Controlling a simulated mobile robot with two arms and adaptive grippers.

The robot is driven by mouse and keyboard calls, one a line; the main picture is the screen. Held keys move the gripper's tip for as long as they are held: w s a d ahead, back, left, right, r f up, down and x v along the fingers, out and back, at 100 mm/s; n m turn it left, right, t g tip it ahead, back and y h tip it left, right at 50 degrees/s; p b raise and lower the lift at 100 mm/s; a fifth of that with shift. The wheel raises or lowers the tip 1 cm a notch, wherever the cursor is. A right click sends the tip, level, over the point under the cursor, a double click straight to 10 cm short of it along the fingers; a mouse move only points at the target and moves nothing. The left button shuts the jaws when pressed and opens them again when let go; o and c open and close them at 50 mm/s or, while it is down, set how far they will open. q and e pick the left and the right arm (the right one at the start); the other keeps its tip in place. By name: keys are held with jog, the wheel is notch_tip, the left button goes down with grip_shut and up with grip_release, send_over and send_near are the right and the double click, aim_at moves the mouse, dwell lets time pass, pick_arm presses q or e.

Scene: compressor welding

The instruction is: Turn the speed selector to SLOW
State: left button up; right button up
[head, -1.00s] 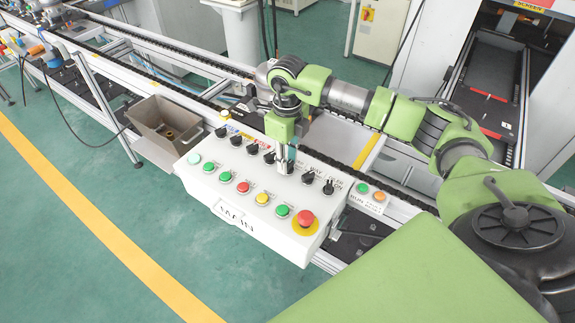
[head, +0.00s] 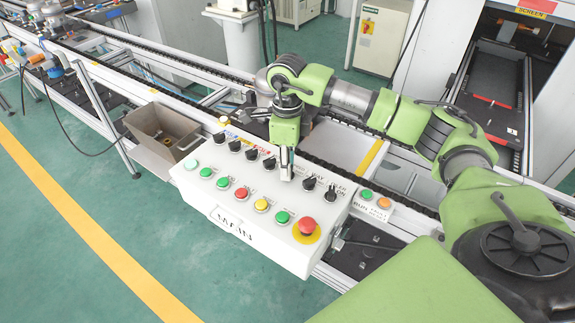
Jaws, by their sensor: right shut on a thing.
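The white MAIN control panel (head: 255,222) carries a back row of black selector knobs and a front row of coloured buttons. My right gripper (head: 286,174) points down onto the knob row, between a black knob (head: 269,163) on its left and another knob (head: 309,184) on its right. It is shut on the selector knob between these two, which its fingers hide. The labels are too small to read, so I cannot tell that knob's setting. My left gripper is not in view.
A red emergency button (head: 306,227) on a yellow disc sits at the panel's front right corner. A small box with green and orange buttons (head: 375,200) adjoins the panel's right side. A grey bin (head: 162,133) stands left. The conveyor rail runs behind.

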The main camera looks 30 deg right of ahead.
jog(key=shift+w+r, duration=0.1)
jog(key=o, duration=1.1)
notch_tip(320, 180, up, 12)
jog(key=shift+f, duration=0.1)
dwell(0.4)
